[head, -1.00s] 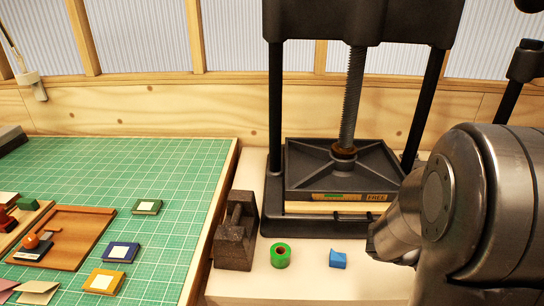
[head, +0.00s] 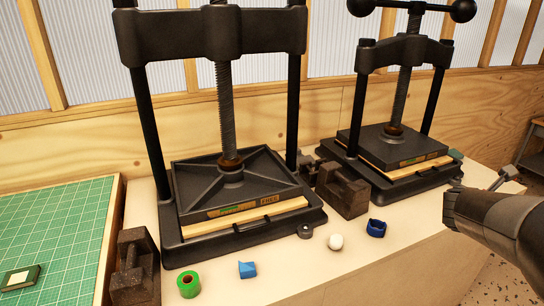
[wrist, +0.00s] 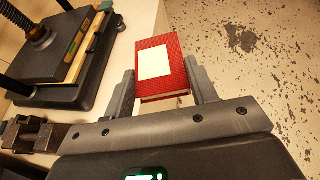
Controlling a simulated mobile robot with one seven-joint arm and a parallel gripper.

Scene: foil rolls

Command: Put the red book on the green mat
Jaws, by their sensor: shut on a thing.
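The red book (wrist: 156,62) with a white label shows in the wrist view. My gripper (wrist: 160,75) is shut on it, one finger at each side, and holds it over the speckled floor beside the bench. In the head view my arm reaches in at the right edge, and I cannot make out the book there. The green mat (head: 70,215) with a white grid lies at the far left of the head view, partly cut off. The book is well apart from it.
Two black screw presses (head: 240,190) (head: 395,150) stand on the pale bench. Dark metal weights (head: 343,190), a green tape roll (head: 188,284), a blue block (head: 247,269), a white ball (head: 335,241) and a dark blue ring (head: 376,228) lie around them. A small green book (head: 20,278) lies on the mat.

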